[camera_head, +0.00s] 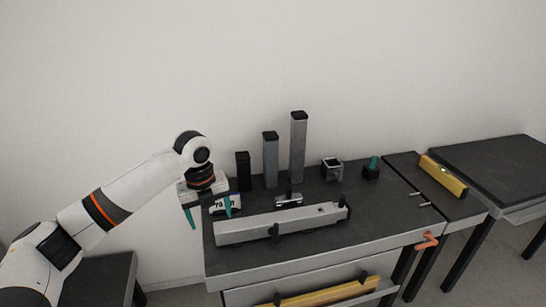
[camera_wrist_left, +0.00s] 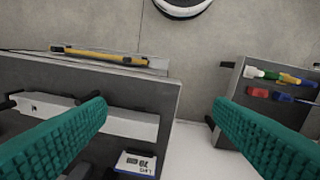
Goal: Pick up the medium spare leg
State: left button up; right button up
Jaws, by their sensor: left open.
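Three upright legs of different heights stand at the back of the dark workbench (camera_head: 375,205). The medium leg (camera_head: 270,160) is grey with a dark cap and stands in the middle, between a short black leg (camera_head: 243,171) and a tall grey leg (camera_head: 298,148). My left gripper (camera_head: 209,212) is open and empty, with teal fingers pointing down at the bench's left edge, left of the legs. In the left wrist view the open fingers (camera_wrist_left: 160,104) have nothing between them, and no upright leg shows there. My right gripper is not in view.
A long grey beam (camera_head: 285,224) lies along the bench front. A small numbered device (camera_head: 222,204) sits near my left gripper. A metal block (camera_head: 332,169) and a teal-topped piece (camera_head: 372,168) stand right of the legs. An open drawer holds a yellow level (camera_wrist_left: 100,56).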

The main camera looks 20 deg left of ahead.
aim_at(271, 139)
jog(key=i, duration=1.75)
